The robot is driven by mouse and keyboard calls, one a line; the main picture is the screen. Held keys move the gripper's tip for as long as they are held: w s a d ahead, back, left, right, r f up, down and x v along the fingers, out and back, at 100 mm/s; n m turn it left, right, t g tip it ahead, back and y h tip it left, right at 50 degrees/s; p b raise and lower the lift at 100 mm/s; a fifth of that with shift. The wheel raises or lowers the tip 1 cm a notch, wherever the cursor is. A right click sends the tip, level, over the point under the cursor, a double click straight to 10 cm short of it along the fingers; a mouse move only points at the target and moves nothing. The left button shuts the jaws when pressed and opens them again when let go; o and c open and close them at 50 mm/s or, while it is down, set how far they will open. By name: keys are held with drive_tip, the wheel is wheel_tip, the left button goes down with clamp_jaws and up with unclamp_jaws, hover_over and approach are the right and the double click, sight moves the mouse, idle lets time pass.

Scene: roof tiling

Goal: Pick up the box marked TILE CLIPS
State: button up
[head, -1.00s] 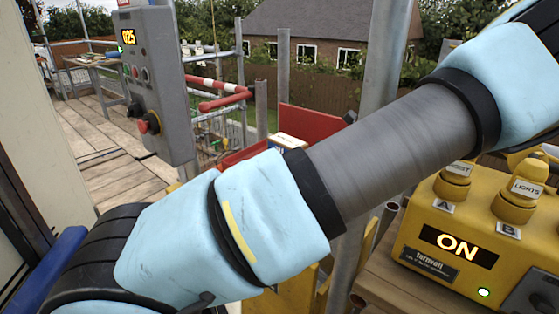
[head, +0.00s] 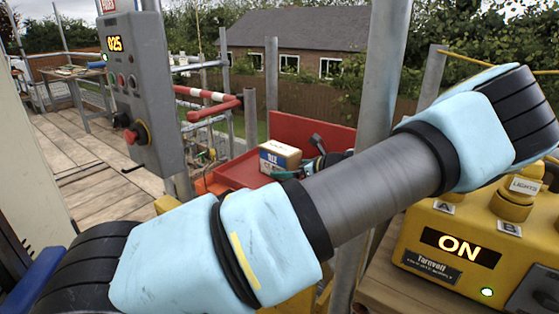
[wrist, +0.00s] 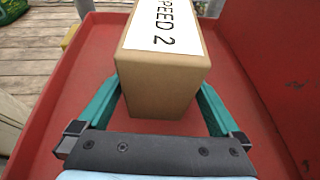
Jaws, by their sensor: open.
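A cardboard box (wrist: 160,85) sits on a red tray (wrist: 55,85). The white label on its top reads "PEED 2", with its start cut off; I see no TILE CLIPS marking. The box (head: 281,155) also shows in the head view, with a blue and white label on one face. My gripper (wrist: 160,92) is open, with one teal finger on each side of the box's near end. Whether the fingers touch it I cannot tell. In the head view, my arm hides part of the tray (head: 235,174) and of the gripper.
The tray has a raised red wall (head: 300,130) behind the box. A metal post (head: 372,90) stands to its right. A grey control box (head: 142,85) reading 025 stands at left, and a yellow control box (head: 405,254) reading ON at right. Planks (head: 75,180) lie at left.

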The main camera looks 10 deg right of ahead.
drive_tip(key=x, duration=0.2)
drive_tip(key=shift+w+a+r+p, duration=0.15)
drive_tip(key=shift+w+a+p, duration=0.05)
drive_tip(key=shift+a+p, duration=0.15)
drive_tip(key=shift+w+a+f, duration=0.15)
drive_tip(key=shift+w+f, duration=0.1)
drive_tip(key=shift+w, duration=0.1)
clamp_jaws()
idle(0.4)
